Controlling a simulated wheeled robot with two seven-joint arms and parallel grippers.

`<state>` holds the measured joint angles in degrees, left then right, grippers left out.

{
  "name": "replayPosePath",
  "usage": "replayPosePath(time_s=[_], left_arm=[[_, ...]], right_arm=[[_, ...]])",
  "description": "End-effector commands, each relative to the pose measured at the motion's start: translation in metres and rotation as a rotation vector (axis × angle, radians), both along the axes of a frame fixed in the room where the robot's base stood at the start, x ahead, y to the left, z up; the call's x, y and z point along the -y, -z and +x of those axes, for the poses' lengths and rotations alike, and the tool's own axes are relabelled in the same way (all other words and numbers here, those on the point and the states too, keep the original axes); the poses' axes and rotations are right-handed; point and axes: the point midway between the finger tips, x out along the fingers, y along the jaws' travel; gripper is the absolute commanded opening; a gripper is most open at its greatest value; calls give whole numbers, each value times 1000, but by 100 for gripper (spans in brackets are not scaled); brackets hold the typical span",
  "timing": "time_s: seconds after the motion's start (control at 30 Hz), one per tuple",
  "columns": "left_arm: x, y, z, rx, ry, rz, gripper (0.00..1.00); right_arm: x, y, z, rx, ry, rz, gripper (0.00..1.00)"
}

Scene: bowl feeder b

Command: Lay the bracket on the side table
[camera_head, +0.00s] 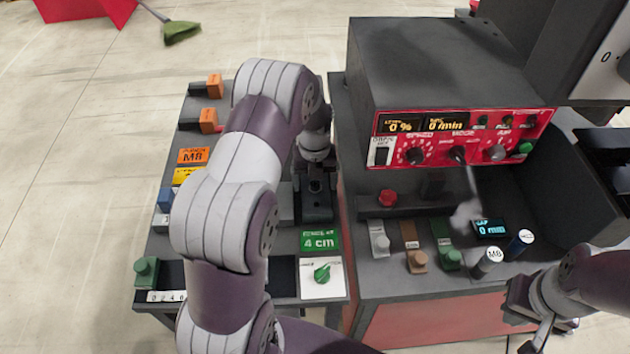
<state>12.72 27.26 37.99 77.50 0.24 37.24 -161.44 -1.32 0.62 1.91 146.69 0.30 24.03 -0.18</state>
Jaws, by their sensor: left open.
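I cannot make out the bracket; my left arm covers much of the middle. A dark table (168,243), which I take for the side table, stands left of the red and grey machine, with colored blocks and labels on it. My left gripper (316,188) is open and points down at the table's right side, by the gap to the machine. What lies under its fingers is hidden. My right gripper (530,335) is at the lower right, in front of the machine's base, partly cut off by the frame edge; its jaw opening is unclear.
The machine's control box (440,70) has a red panel and rises behind its ledge. A red knob (387,198), several small blocks and a blue display (489,228) are on the ledge. A green knob (322,272) sits at the table's front right.

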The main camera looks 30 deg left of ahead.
Motion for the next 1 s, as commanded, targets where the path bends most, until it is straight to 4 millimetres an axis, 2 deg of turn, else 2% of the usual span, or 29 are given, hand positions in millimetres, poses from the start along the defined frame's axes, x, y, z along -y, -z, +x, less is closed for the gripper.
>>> replayPosePath(time_s=[0.33, 0.53, 0.63, 0.77, 1.0], left_arm=[[-1, -93, 1, 6, -1, 1, 85], [0, -122, 0, 2, -8, 0, 85], [7, -127, -6, 5, -120, 1, 85], [29, -130, -29, 24, -540, -4, 85], [72, -130, -98, 60, -1576, -58, 85]], right_arm=[[0, 1, 0, 0, 0, 0, 0], [0, 1, 0, 0, 0, 0, 0], [0, 1, 0, 0, 0, 0, 0], [0, 1, 0, 0, 0, 0, 0], [0, 1, 0, 0, 0, 0, 0]])
